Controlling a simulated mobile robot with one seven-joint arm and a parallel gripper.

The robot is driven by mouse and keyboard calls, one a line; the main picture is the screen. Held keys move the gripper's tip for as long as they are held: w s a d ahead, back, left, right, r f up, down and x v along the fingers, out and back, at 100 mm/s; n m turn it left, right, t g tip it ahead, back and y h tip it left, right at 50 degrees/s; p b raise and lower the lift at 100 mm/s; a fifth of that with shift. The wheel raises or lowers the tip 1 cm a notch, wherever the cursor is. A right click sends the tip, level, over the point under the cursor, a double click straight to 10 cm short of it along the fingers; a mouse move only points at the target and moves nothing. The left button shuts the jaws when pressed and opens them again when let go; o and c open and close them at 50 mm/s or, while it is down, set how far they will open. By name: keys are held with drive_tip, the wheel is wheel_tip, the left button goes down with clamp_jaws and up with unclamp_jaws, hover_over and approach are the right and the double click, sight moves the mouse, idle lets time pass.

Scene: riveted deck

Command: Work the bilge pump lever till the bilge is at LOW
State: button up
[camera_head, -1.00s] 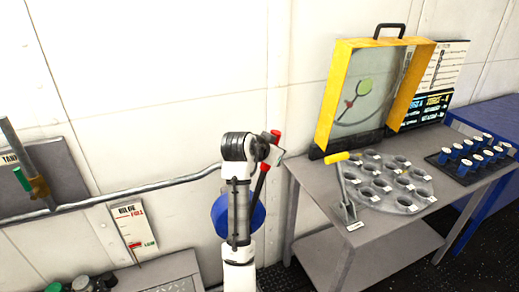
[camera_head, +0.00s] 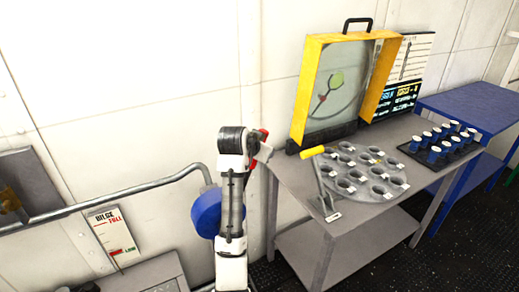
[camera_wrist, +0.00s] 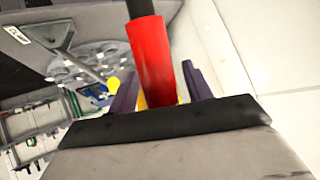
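The bilge pump is a blue round body (camera_head: 207,213) on the wall, partly hidden behind my arm. Its lever has a dark rod and a red grip (camera_head: 264,152), which also shows in the wrist view (camera_wrist: 153,62). My gripper (camera_wrist: 160,78) has its two purple fingers on either side of the red grip. Whether they press on it is not clear. In the head view my gripper is mostly hidden behind my arm.
A grey bench (camera_head: 312,225) to the right carries a yellow-framed case (camera_head: 301,95), a round plate with holes (camera_head: 366,186), a yellow-handled lever (camera_head: 324,180) and a rack of blue cups (camera_head: 412,158). A pipe (camera_head: 130,190) runs along the wall.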

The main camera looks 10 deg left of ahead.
drive_tip(key=shift+a, duration=0.1)
drive_tip(key=b+v, duration=0.3)
drive_tip(key=v, duration=1.1)
drive_tip(key=shift+w+f, duration=0.1)
